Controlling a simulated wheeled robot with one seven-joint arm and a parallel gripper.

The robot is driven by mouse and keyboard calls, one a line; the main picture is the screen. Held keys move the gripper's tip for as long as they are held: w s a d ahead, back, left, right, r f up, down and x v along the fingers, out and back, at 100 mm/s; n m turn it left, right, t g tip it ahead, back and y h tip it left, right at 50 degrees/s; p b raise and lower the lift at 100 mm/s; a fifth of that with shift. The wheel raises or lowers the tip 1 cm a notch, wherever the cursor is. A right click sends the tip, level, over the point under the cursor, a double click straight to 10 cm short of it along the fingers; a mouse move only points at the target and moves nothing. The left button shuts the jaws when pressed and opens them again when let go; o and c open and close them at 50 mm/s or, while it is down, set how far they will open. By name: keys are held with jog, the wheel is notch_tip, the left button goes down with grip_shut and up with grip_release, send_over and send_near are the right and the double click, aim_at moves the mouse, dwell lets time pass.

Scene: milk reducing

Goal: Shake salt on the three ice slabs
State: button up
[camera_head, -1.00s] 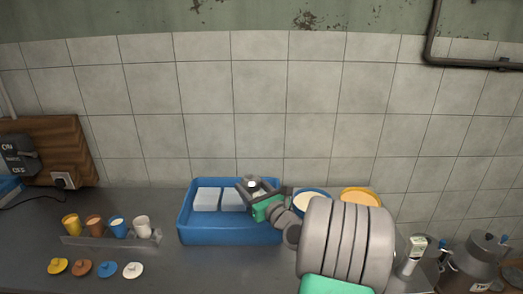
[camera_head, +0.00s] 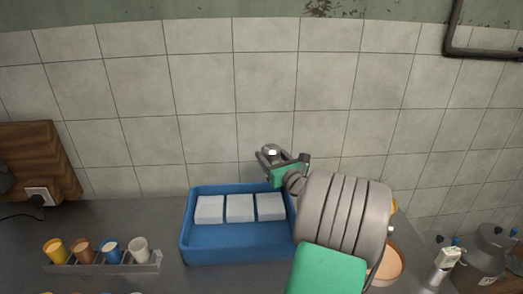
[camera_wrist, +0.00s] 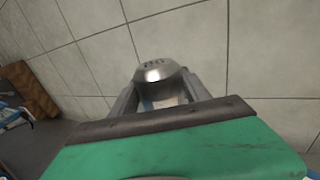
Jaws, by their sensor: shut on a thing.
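Three white ice slabs, the left one (camera_head: 209,209), the middle one (camera_head: 239,208) and the right one (camera_head: 271,206), lie in a row in a blue tray (camera_head: 235,252) on the counter. My gripper (camera_head: 271,158) is raised above and behind the right slab, in front of the tiled wall. It is shut on a salt shaker with a metal top, which fills the middle of the wrist view (camera_wrist: 158,72). The shaker's lower part is mostly hidden between the fingers. I cannot see any salt on the slabs.
A rack (camera_head: 105,264) with several coloured cups stands left of the tray. An orange-rimmed bowl (camera_head: 388,264) is partly behind my arm at right. A grey metal container (camera_head: 487,258) stands at the far right. The counter between rack and tray is clear.

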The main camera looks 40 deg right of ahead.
jog(key=shift+s+d+f+n+b, duration=0.15)
jog(key=shift+f+n+b, duration=0.7)
jog(key=shift+b, duration=1.6)
jog(key=n+b, duration=0.2)
jog(key=b, duration=0.2)
jog(key=d+f+n+b, duration=0.1)
jog(key=b, duration=0.2)
jog(key=n+b, duration=0.2)
jog(key=b, duration=0.2)
jog(key=shift+s+d+f+n+b, duration=0.1)
jog(key=shift+d+f+n+b, duration=0.05)
jog(key=shift+f+n+b, duration=0.2)
jog(key=n+b, duration=0.1)
jog(key=b, duration=0.2)
jog(key=f+n+b, duration=0.1)
jog(key=n+b, duration=0.1)
jog(key=d+n+b, duration=0.1)
jog(key=b, duration=0.2)
jog(key=shift+s+f+b, duration=0.15)
jog(key=shift+f+b, duration=0.15)
jog(key=shift+b, duration=0.05)
jog(key=n+b, duration=0.2)
jog(key=f+n+b, duration=0.1)
jog(key=n+b, duration=0.1)
jog(key=shift+n, duration=0.4)
jog(key=n+b, duration=0.4)
jog(key=n, duration=0.1)
jog(key=f+n+b, duration=0.1)
jog(key=n+b, duration=0.1)
jog(key=shift+n, duration=0.4)
